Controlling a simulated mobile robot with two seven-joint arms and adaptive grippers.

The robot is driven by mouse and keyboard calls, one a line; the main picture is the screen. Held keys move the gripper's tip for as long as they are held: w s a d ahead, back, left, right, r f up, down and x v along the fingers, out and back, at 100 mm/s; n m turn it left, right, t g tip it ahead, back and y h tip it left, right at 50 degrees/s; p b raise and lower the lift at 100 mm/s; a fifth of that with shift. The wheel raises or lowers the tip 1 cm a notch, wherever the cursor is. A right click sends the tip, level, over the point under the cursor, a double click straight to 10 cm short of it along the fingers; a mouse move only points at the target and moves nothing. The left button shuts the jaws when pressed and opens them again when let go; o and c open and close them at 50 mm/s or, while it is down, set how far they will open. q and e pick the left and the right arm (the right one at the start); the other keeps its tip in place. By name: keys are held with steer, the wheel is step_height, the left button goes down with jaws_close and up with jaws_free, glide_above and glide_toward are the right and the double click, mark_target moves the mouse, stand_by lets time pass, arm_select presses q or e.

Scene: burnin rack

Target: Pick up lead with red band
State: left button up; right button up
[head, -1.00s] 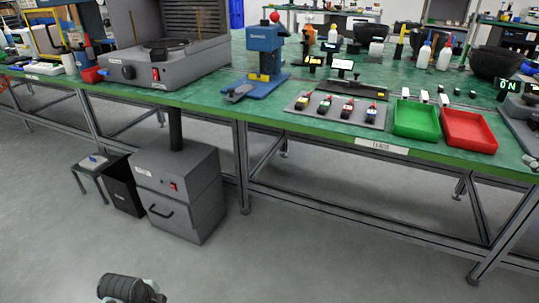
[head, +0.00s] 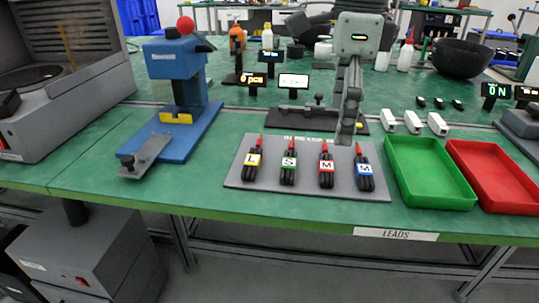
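The lead with the red band (head: 326,168) is a black coiled bundle with a red tip and a label marked M. It lies third from the left on a grey mat (head: 235,181). Left of it lie leads with a yellow band (head: 252,161) and a green band (head: 288,165); a blue-banded lead (head: 364,171) lies on its right. A gripper, seemingly my right (head: 346,138), points down just behind the mat, near the gap between the red and blue leads. Its fingers overlap edge-on, so their opening is unclear. No lead is visibly held. My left gripper is out of view.
A green tray (head: 432,203) and a red tray (head: 495,205) stand right of the mat. Small white blocks (head: 413,122) sit behind the green tray. A blue press (head: 178,75) stands at left. The bench strip in front of the mat is clear.

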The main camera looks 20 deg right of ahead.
mark_target(329, 166)
steer(key=shift+f, duration=0.25)
steer(key=f, duration=0.6)
steer(key=shift+s+a+f, duration=0.1)
steer(key=shift+a+f, duration=0.05)
steer(key=shift+a, duration=0.25)
steer(key=shift+f, duration=0.4)
steer(key=c, duration=1.2)
